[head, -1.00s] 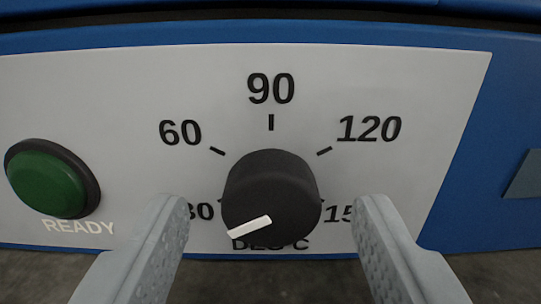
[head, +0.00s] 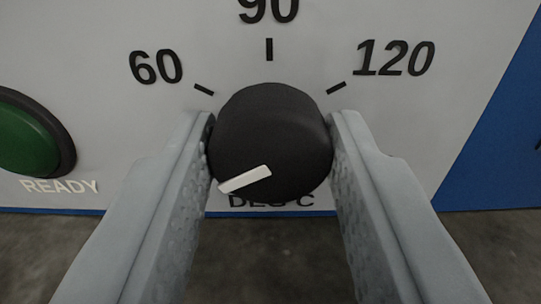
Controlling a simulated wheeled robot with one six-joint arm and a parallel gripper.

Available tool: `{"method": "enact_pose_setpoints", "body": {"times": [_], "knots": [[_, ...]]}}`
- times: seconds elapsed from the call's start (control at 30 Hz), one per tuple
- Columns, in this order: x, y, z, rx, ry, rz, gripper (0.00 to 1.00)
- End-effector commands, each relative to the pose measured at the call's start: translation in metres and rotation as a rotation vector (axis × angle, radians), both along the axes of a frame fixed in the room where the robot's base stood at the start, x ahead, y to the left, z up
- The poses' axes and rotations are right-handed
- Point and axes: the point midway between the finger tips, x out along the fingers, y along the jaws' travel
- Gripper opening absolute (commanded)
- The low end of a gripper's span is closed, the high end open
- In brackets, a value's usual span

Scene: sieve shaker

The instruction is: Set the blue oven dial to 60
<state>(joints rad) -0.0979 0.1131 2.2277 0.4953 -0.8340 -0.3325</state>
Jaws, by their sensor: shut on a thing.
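The black oven dial (head: 272,130) is on the light grey panel of the blue oven (head: 500,150) in the head view. Its white pointer line (head: 245,179) points to the lower left, below the 60 mark (head: 204,90). The 60 label (head: 156,67), 90 label (head: 268,8) and 120 label (head: 394,58) show around the dial. The 30 and 150 labels are hidden behind my fingers. My gripper (head: 271,145) is shut on the dial, with one grey finger on its left side and one on its right.
A green button (head: 30,140) in a black ring, with READY printed below it, is to the left of my left finger. The lettering DEG C (head: 272,201) is partly covered by the dial. Dark floor shows below the panel.

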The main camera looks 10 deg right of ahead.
Motion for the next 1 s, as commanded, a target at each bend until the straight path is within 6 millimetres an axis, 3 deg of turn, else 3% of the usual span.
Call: {"method": "enact_pose_setpoints", "body": {"times": [0.37, 1.0], "knots": [[-0.0001, 0.0, -0.0001, 0.194, -0.052, 0.0, 0.11], [-0.0002, 0.0, -0.0003, 0.754, -0.202, 0.0, 0.11]]}}
